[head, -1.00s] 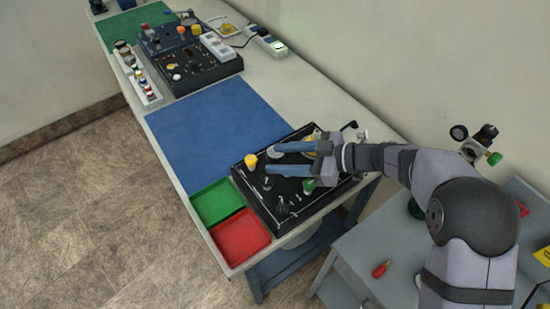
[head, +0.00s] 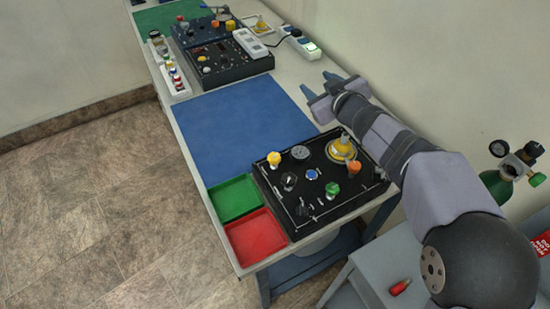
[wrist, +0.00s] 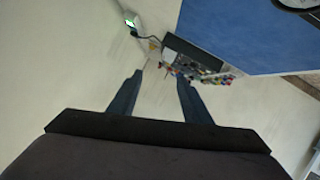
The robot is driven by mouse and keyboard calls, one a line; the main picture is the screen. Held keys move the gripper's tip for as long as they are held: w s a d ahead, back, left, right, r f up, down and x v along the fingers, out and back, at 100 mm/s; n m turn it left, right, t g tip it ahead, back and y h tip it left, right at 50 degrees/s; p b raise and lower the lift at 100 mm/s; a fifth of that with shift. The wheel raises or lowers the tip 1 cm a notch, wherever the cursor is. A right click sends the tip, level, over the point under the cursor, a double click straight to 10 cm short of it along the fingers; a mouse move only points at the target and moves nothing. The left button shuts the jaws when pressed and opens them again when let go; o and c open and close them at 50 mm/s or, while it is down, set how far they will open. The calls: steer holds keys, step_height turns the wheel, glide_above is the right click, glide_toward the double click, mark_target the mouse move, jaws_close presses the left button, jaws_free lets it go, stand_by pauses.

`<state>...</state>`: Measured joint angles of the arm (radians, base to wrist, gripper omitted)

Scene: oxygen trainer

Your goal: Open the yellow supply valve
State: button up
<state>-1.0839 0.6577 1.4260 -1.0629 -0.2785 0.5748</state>
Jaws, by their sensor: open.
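A black panel (head: 262,183) lies on the near end of the bench. A yellow knob (head: 273,159) stands at its far left corner, and a larger yellow round part (head: 342,148) sits at its far right. I cannot tell for sure which of them is the supply valve. My gripper (head: 316,82) is open and empty, beyond the panel near the wall side of the bench, apart from both yellow parts. In the wrist view its two fingers (wrist: 159,76) are spread with nothing between them. The near panel's yellow parts do not show clearly there.
The panel also carries a green knob (head: 332,190) and an orange knob (head: 354,168). A green tray (head: 235,198) and a red tray (head: 256,237) lie beside it. A blue mat (head: 240,130) is clear.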

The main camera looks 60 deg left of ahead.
steer(key=m+t, duration=0.2)
steer(key=m+g+h+b, duration=0.4)
steer(key=h+b, duration=0.1)
steer(key=h, duration=0.4)
glide_toward(274, 157)
steer(key=shift+t, duration=0.3)
steer(key=shift+s+x, duration=0.2)
steer(key=shift+x, duration=3.85)
steer(key=c, duration=1)
